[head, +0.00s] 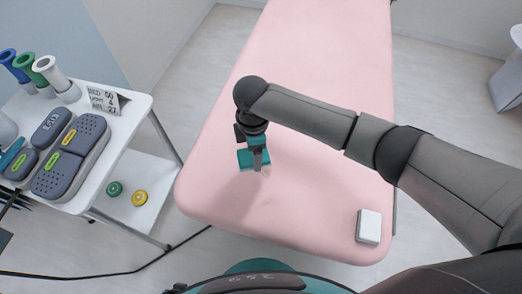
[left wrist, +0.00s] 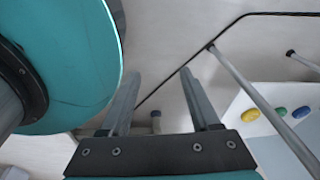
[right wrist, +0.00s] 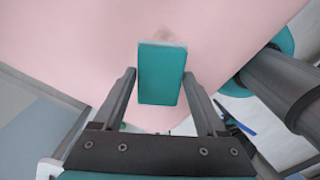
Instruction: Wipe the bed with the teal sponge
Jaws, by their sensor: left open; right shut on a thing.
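The pink bed (head: 305,65) fills the middle of the head view, and its surface also shows in the right wrist view (right wrist: 60,35). My right gripper (head: 257,158) reaches over the near left part of the bed, shut on the teal sponge (head: 246,160). In the right wrist view the sponge (right wrist: 160,75) sits between the fingertips, with a faint darker smudge on the bed just beyond its edge. I cannot tell whether the sponge touches the bed. My left gripper (left wrist: 160,80) is open and empty, with floor behind it; it is not in the head view.
A white block (head: 369,226) lies on the bed's near right corner. A white trolley (head: 120,125) at left carries grey cases, coloured-topped bottles and a number card; green and yellow discs lie on its lower shelf. A dark cable (head: 100,274) runs along the floor.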

